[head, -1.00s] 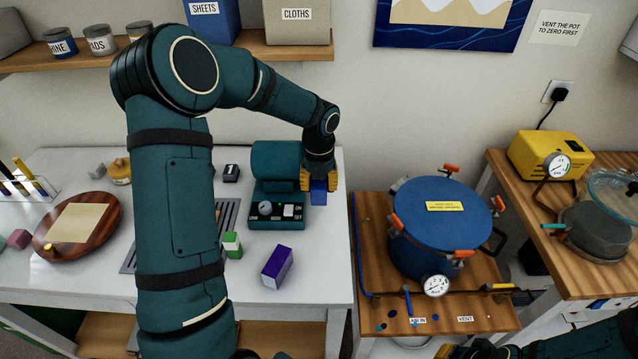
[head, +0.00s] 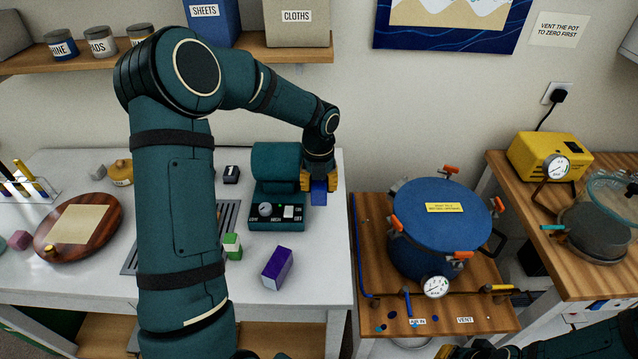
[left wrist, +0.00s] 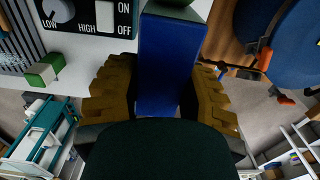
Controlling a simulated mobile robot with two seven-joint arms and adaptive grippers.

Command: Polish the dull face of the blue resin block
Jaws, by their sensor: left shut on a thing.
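My left gripper (head: 319,184) has yellow fingers shut on the blue resin block (head: 318,197), at the right side of the teal polishing machine (head: 277,166). In the left wrist view the blue block (left wrist: 166,75) stands between the two yellow fingers, its far end close to the machine's teal part. I cannot tell whether the block touches the wheel, which is hidden. The machine's front panel (head: 276,211) has a speed knob and an ON/OFF switch. Only part of my right arm shows at the bottom right; its gripper (head: 445,352) is mostly cut off by the frame edge.
A purple block (head: 277,268) and a green-and-white block (head: 232,246) lie in front of the machine. A round wooden board (head: 110,236) with a cloth or paper sits at left. A blue pressure pot (head: 440,235) stands on the wooden stand to the right.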

